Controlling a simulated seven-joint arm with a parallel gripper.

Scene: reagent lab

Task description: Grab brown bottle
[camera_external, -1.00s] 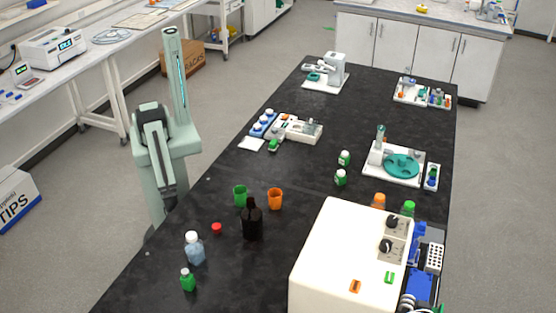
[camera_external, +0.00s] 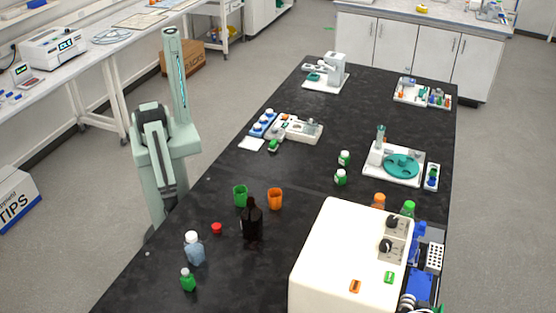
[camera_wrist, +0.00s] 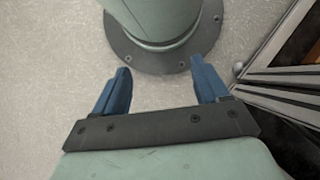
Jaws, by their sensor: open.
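The brown bottle (camera_external: 252,222) is dark, almost black, and stands upright on the black bench in the external view. It is just in front of a green cup and an orange cup. My gripper (camera_wrist: 160,84) shows in the wrist view with its two blue fingers wide apart and nothing between them. The wrist view shows floor and my own base, not the bottle. In the external view my arm is folded at the left side of the bench, away from the bottle, and the gripper is hard to make out there.
Near the bottle are the green cup (camera_external: 240,196), orange cup (camera_external: 275,199), a red cap (camera_external: 216,229), a white-capped bottle (camera_external: 195,250) and a small green bottle (camera_external: 188,281). A large cream machine (camera_external: 340,260) stands to the right. The bench middle is mostly clear.

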